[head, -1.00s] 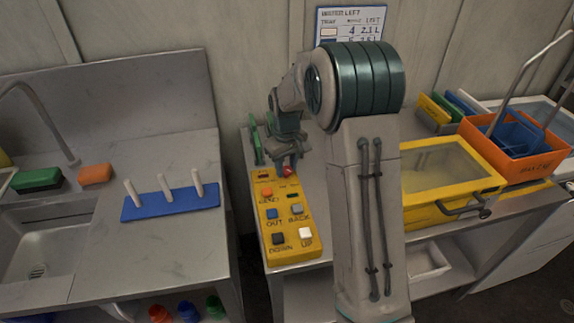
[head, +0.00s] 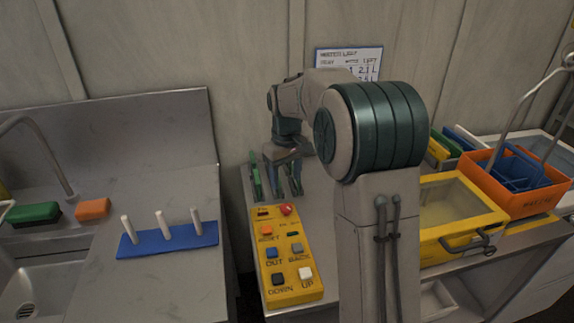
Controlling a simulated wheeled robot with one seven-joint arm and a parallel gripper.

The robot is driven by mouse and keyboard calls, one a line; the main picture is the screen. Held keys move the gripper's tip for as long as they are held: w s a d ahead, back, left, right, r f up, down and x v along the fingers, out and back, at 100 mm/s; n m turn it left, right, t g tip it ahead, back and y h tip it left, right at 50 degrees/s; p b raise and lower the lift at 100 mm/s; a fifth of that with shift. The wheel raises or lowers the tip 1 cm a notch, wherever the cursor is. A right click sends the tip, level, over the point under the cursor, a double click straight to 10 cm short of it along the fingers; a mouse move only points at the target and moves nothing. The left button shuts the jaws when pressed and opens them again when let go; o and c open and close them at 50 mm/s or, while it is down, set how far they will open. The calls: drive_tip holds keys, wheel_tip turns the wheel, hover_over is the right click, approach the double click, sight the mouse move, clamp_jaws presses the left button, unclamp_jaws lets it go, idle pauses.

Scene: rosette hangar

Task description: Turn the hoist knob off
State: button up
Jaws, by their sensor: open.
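The yellow hoist panel (head: 286,265) lies on the counter left of my arm. It has a round red knob (head: 286,209) at its far right end, and orange, blue, grey, black and white buttons nearer to me. The knob is too small to tell which way it is turned. My gripper (head: 287,187) is open and empty, just beyond the panel's far edge behind the red knob, fingers pointing down. It looks apart from the knob. A green upright thing (head: 255,176) stands just left of the gripper.
A blue pegboard (head: 140,245) with white pegs lies on the left counter beside a sink. A yellow lidded box (head: 447,240) and an orange crate (head: 518,195) stand right of my arm. A gap separates the two counters. A wall stands close behind.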

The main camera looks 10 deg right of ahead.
drive_tip(key=shift+r, duration=2.05)
drive_tip(key=s+f+m+t, duration=0.2)
drive_tip(key=s+m+t, duration=0.1)
drive_tip(key=s, duration=2.5)
drive_tip(key=shift+s+d+f+m, duration=0.2)
drive_tip(key=shift+d+f+m, duration=0.1)
drive_tip(key=shift+m, duration=0.5)
